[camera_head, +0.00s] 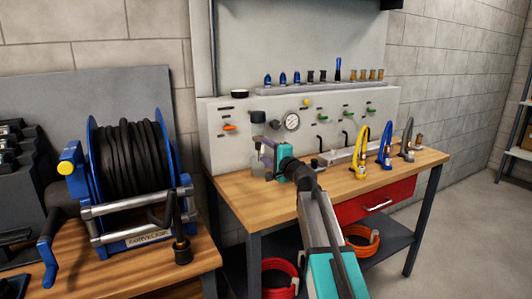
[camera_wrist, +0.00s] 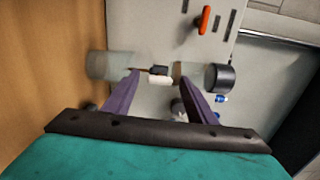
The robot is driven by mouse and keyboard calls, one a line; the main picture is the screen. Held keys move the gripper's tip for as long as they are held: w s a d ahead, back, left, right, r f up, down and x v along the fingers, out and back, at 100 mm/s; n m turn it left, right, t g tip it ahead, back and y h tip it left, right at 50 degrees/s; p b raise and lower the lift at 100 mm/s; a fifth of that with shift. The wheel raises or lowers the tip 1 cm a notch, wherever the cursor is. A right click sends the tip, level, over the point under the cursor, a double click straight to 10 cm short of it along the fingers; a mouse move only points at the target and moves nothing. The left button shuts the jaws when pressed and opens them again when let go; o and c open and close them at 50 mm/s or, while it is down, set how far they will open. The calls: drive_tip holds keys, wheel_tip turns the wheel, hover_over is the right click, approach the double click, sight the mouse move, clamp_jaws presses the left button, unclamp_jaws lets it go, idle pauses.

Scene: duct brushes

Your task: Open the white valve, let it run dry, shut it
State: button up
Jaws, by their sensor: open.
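The white valve (camera_wrist: 160,81) is a small white piece with a dark part beside it. In the wrist view it sits between a clear bowl (camera_wrist: 190,70) with a black cap (camera_wrist: 219,78) and a clear jar (camera_wrist: 108,65). My gripper (camera_wrist: 158,76) is open, its two purple fingers flanking the white valve in the picture; I cannot tell whether they touch it. In the head view my gripper (camera_head: 266,150) is at the left of the grey panel (camera_head: 222,150), in front of the bowl. The jar (camera_head: 257,165) shows below it. The valve is hidden there.
An orange lever (camera_head: 230,128) is on the panel; it shows in the wrist view (camera_wrist: 203,20). A gauge (camera_head: 292,122) and green levers sit to the right. The wooden bench (camera_head: 330,190) carries yellow, blue and grey tools. A hose reel (camera_head: 130,165) stands at left.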

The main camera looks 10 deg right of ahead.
drive_tip(key=shift+s, duration=0.15)
drive_tip(key=v, duration=1.3)
drive_tip(key=shift+s, duration=0.2)
drive_tip(key=shift+d, duration=0.15)
idle(0.4)
